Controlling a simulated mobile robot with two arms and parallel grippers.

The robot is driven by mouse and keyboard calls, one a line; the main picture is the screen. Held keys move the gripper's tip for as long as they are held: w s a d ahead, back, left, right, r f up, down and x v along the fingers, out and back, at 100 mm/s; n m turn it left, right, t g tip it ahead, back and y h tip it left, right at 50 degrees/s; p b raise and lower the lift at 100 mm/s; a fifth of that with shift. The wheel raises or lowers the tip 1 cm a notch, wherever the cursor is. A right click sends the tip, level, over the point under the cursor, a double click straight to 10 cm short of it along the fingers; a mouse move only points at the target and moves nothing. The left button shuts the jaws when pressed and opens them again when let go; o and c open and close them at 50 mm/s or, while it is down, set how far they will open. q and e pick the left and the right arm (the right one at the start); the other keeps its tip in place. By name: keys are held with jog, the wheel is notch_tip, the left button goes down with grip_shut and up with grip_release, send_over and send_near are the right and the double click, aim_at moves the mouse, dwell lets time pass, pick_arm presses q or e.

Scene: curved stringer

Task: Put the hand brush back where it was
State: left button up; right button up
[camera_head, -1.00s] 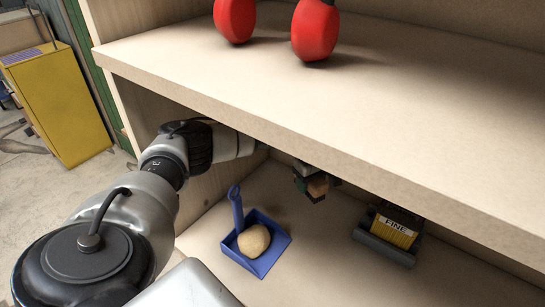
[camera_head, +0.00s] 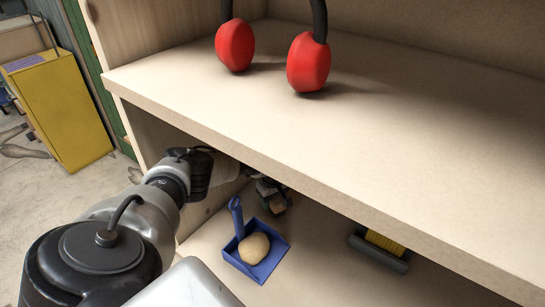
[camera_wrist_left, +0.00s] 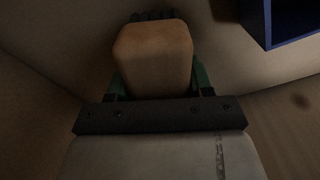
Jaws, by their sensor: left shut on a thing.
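My left gripper (camera_head: 273,196) reaches under the shelf board and is small and dark in the head view. In the left wrist view my left gripper (camera_wrist_left: 155,85) is shut on the hand brush (camera_wrist_left: 153,52), which shows as a tan, wood-coloured block with dark bristles at its far edge. The rest of the brush is hidden, and in the head view it is hard to make out. The gripper is just behind and right of the blue dustpan's handle. My right gripper is not in view.
The blue dustpan (camera_head: 279,245) lies on the lower surface with a tan lump (camera_head: 254,248) in it; its edge shows top right in the wrist view (camera_wrist_left: 290,22). A yellow item in a dark holder (camera_head: 378,263) is to the right. Red earmuffs (camera_head: 308,63) stand on the shelf (camera_head: 400,130) above.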

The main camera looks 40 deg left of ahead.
pick_arm(q)
jog(key=shift+f, duration=0.55)
jog(key=shift+f, duration=0.15)
jog(key=o, duration=0.9)
